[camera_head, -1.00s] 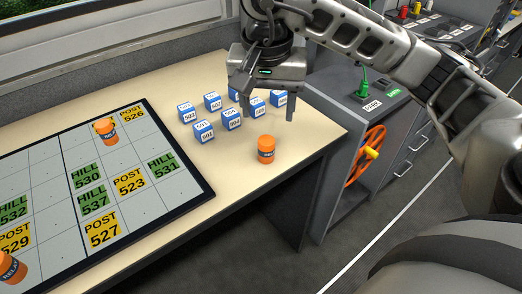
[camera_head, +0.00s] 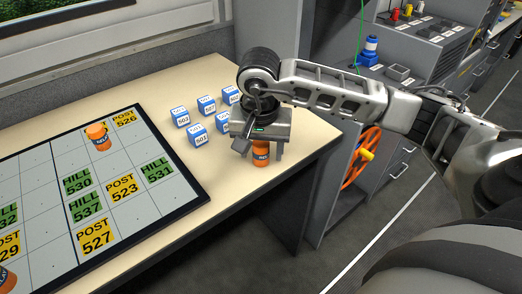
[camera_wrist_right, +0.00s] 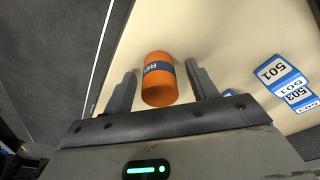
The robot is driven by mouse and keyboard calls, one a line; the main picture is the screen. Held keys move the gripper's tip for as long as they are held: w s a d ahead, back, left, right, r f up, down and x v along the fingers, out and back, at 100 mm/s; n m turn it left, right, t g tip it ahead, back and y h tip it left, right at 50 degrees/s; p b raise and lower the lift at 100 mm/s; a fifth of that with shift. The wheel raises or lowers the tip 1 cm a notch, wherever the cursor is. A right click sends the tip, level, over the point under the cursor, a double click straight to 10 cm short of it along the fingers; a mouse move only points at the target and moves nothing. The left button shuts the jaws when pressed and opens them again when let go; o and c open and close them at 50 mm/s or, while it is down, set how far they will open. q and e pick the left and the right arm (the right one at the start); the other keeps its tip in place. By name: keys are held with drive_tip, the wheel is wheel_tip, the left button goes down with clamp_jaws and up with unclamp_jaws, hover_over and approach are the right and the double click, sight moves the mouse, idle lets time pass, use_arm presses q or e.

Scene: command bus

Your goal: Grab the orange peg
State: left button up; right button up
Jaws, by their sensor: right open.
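An orange peg (camera_head: 261,158) with a dark label band stands on the beige table near its right end, partly hidden by my right gripper. My right gripper (camera_head: 261,149) is above it, pointing down, open. In the right wrist view the peg (camera_wrist_right: 158,84) lies between the two open fingers (camera_wrist_right: 160,72), with a visible gap on each side. Two more orange pegs are on the board, one near its far edge (camera_head: 97,138) and one cut off at the lower left (camera_head: 6,279). My left gripper is out of view.
Several blue numbered blocks (camera_head: 181,115) stand just left of and behind my right gripper. A dark-framed board (camera_head: 150,210) with green and yellow labels covers the table's left part. A grey cabinet with an orange wheel (camera_head: 361,158) stands right of the table.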

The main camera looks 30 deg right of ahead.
drive_tip(key=shift+c, duration=0.4)
drive_tip(key=c, duration=1)
drive_tip(key=shift+r, duration=0.15)
